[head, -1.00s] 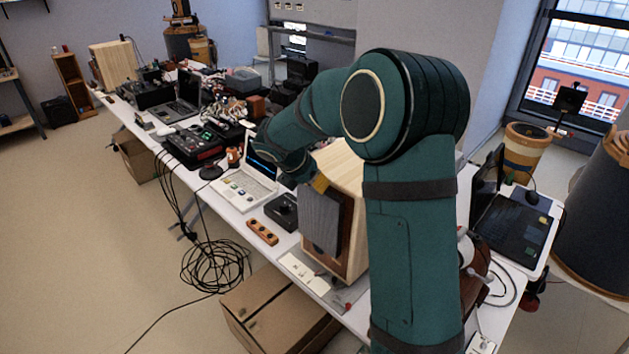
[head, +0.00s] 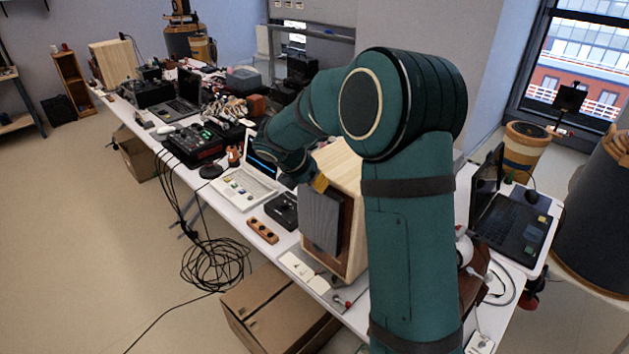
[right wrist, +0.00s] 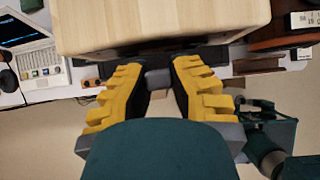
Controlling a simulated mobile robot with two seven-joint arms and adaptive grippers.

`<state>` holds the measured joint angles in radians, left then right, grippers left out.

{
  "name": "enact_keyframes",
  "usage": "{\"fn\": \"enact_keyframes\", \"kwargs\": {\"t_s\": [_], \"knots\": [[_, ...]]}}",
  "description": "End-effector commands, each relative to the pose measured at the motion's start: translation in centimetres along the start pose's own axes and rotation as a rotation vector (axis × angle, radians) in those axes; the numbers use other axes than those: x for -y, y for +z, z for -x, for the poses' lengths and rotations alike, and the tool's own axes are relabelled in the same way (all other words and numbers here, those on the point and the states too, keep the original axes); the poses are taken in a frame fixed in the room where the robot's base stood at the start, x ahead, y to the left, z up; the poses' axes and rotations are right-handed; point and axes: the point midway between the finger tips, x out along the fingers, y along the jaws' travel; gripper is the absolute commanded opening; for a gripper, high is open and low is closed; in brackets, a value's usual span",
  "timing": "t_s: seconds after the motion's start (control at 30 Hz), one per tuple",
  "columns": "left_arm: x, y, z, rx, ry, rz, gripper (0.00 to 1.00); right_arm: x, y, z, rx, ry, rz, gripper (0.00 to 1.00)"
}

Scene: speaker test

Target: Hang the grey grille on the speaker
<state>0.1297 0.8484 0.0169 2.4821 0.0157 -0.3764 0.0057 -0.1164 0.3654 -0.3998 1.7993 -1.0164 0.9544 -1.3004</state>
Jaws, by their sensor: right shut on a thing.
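The grey grille (head: 322,222) is a flat, ribbed panel, upright in front of the speaker (head: 343,160), a pale wooden box on the table. It covers part of the speaker's front, and brown wood and dark front show to its right. I cannot tell whether the two touch. My right gripper (head: 320,183) is shut on the grille's top edge. In the right wrist view, its yellow fingers (right wrist: 159,77) close on a grey piece just off the speaker's pale top (right wrist: 165,22). My arm hides the speaker's right side. My left gripper is out of view.
The white table (head: 222,203) is crowded. A white laptop (head: 243,187), a black box (head: 283,210) and a brown strip with knobs (head: 263,231) stand left of the speaker. A cardboard box (head: 275,308) and coiled cables (head: 213,265) lie on the floor; the floor at left is open.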

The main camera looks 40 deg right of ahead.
Motion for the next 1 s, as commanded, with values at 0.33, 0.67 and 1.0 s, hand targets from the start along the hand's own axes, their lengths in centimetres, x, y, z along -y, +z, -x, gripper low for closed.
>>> {"fn": "enact_keyframes", "kwargs": {"t_s": [0.33, 0.67, 1.0], "knots": [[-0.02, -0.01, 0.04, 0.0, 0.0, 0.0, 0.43, -0.01, 0.09, -0.01, 0.0, 0.0, 0.0, 0.0], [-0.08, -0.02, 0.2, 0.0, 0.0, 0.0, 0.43, -0.03, 0.32, -0.17, 0.0, 0.001, -0.001, 0.0], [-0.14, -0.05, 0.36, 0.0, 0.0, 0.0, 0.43, -0.02, 0.58, -0.36, 0.0, 0.001, -0.001, 0.0]]}}
